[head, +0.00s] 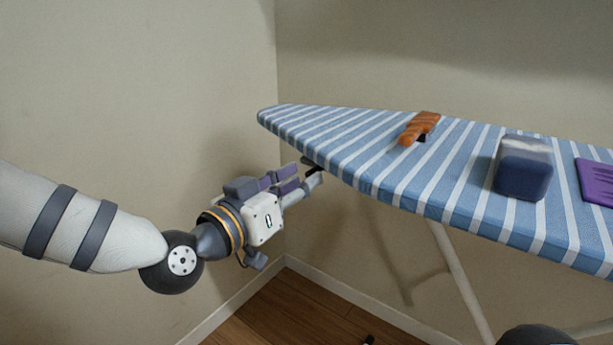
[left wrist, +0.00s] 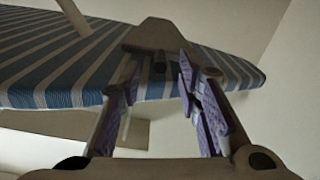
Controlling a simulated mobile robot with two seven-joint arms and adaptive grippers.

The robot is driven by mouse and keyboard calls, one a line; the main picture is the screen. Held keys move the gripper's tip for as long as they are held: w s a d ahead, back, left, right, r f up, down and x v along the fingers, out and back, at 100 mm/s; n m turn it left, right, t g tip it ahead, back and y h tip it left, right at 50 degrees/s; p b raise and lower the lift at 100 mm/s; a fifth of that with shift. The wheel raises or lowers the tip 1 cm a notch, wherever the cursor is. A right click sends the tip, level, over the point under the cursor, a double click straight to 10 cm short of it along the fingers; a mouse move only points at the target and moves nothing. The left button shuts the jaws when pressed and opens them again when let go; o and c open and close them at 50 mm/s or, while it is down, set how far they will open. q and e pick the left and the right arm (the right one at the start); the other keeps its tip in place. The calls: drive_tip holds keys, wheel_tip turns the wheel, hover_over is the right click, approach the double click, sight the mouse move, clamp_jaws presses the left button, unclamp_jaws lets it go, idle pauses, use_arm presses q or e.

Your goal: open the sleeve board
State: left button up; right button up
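A blue-and-white striped board (head: 345,150) spans the right side of the head view, its narrow end pointing left. The left wrist view shows its striped padding (left wrist: 60,60) from below. No separate sleeve board can be made out. My left gripper (head: 309,173) is just below the near edge by the narrow end. In the left wrist view its purple-padded fingers (left wrist: 162,85) are apart. A brown-grey bracket-like part (left wrist: 178,38) lies at the fingertips under the board; whether they touch it I cannot tell. My right gripper is not in view.
Walls are close behind and left. Wooden floor (head: 290,310) shows below.

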use_arm(q)
drive_tip(key=shift+x, duration=1.35)
clamp_jaws()
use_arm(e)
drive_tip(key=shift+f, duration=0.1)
